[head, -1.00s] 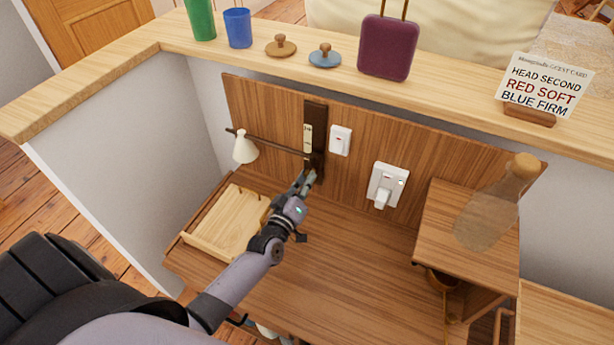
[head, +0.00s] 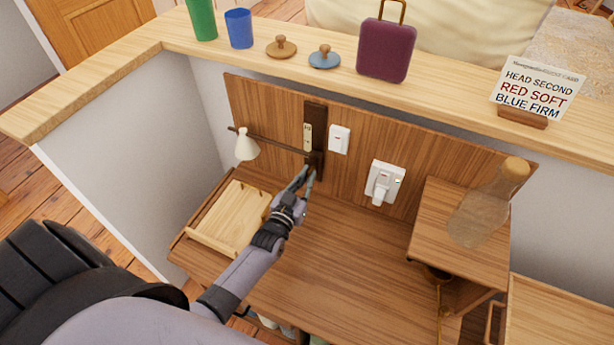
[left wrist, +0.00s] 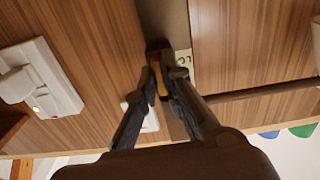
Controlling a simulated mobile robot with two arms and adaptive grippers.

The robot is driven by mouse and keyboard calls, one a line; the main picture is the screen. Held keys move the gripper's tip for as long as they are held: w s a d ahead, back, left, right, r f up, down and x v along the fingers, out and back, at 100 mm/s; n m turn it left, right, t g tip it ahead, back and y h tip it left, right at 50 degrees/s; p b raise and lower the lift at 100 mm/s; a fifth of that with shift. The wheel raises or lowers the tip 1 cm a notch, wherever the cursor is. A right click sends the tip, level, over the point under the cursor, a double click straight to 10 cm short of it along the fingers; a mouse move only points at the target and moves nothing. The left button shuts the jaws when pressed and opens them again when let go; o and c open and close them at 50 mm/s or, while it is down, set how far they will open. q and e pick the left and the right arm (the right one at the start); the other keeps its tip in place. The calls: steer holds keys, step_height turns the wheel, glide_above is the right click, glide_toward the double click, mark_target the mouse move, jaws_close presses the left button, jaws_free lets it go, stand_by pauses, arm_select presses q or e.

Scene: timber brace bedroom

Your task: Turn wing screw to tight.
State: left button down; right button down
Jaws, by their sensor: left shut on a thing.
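The wing screw (left wrist: 160,78) shows in the left wrist view as a small brass-coloured piece on a dark upright bracket (head: 315,115); most of it is hidden by my fingers. My left gripper (head: 307,173) reaches to the lower part of the bracket, and its fingertips are shut on the wing screw, one on each side, as the left wrist view (left wrist: 159,84) shows. In the head view the screw itself is hidden or too small to make out. A dark rod (head: 275,142) with a cream lamp shade (head: 246,145) runs left from the bracket. My right gripper is not in view.
A white switch (head: 339,139) and a socket with a plug (head: 384,184) sit right of the bracket. A light wooden tray (head: 208,243) lies left of my arm. A stoppered bottle (head: 480,215) stands on the right shelf. The desk's middle (head: 340,255) is clear.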

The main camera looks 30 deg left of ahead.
arm_select(q)
steer(key=shift+m, duration=0.3)
steer(key=c, duration=1.7)
jaws_free()
steer(key=shift+s, duration=0.1)
steer(key=s, duration=1.1)
steer(key=shift+s+d, duration=0.4)
